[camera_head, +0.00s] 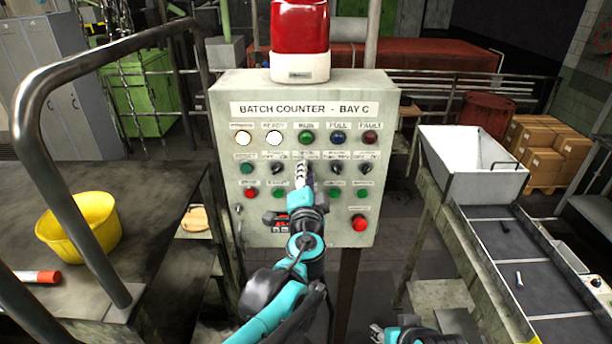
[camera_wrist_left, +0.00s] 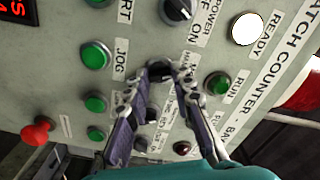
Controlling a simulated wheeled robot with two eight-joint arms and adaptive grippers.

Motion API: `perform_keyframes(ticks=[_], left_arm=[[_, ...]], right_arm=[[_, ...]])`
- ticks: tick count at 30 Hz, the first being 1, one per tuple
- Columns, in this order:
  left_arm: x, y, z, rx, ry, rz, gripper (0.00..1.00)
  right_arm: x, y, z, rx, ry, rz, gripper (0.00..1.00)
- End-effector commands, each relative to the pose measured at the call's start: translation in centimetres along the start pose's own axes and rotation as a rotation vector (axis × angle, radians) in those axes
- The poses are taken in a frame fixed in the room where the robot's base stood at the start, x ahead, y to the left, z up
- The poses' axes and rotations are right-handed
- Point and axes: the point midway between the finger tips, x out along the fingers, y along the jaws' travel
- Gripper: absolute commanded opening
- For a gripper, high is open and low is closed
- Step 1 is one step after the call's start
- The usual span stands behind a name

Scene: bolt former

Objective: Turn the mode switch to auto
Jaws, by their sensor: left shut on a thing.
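The grey control panel (camera_head: 228,200) is titled "BATCH COUNTER - BAY C". My left gripper (camera_head: 303,170) reaches up to the third place in its row of selector switches.
Two dark selector knobs (camera_head: 350,168) sit right of the gripper. Green buttons and a red mushroom button (camera_head: 359,223) are below; lamps are above. A red beacon (camera_head: 299,30) tops the panel. A yellow bucket (camera_head: 78,232) stands left; a white bin (camera_head: 470,165) stands right.

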Motion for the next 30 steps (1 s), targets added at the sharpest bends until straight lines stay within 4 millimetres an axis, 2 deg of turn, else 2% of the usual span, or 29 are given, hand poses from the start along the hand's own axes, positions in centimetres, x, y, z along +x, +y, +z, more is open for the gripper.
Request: perform_keyframes(ticks=[30], left_arm=[[0.00, 0.05, 0.02, 0.838, 0.000, 0.001, 0.00]], right_arm=[[1.06, 0.00, 0.76, 0.000, 0.000, 0.000, 0.40]])
